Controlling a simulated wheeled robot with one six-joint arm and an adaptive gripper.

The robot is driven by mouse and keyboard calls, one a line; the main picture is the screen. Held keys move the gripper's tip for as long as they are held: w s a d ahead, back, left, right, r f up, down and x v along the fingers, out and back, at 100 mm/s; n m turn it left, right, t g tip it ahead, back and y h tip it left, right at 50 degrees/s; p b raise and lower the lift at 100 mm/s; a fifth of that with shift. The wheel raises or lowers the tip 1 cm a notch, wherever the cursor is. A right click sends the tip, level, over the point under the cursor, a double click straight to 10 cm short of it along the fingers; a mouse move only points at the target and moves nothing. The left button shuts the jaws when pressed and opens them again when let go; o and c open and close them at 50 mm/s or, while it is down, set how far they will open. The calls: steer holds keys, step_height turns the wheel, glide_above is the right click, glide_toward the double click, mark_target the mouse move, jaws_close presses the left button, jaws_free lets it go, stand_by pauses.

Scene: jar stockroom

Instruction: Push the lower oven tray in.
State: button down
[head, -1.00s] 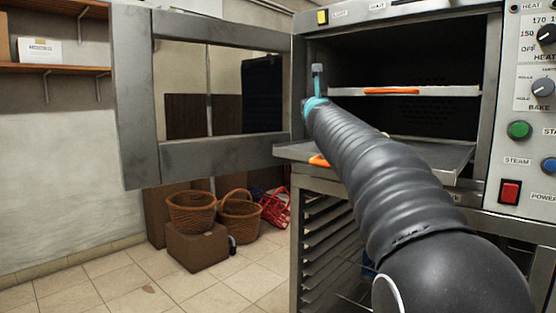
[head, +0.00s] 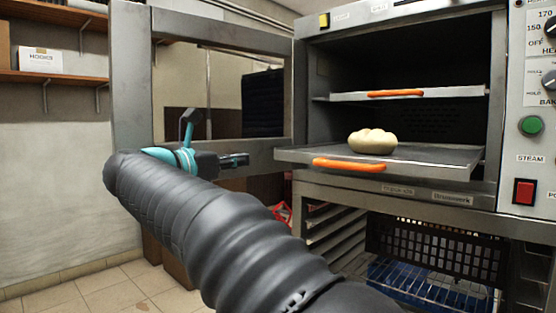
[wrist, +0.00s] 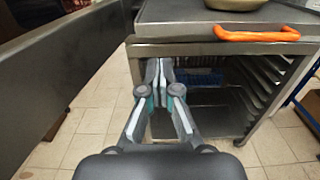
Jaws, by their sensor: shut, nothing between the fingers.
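The lower oven tray (head: 430,160) sticks out of the open oven toward me, with an orange handle (head: 349,164) on its front edge. A pale lump of dough (head: 373,141) rests on it. In the wrist view the tray (wrist: 180,22) is at the top, with its orange handle (wrist: 257,34) at the upper right. My gripper (head: 246,159) is left of the tray's front left corner, apart from it. In the wrist view my gripper (wrist: 159,65) has its fingers together and empty, pointing toward the space below and left of the handle.
The upper tray (head: 450,92) sits inside the oven, its orange handle at the front. The oven door (head: 130,110) stands open on the left. A rack stand (head: 330,235) is below the oven. The control panel (head: 530,100) is at the right.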

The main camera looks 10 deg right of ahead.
mark_target(287, 154)
steer(key=x, duration=1.3)
steer(key=shift+w+d, duration=0.15)
steer(key=shift+w, duration=0.05)
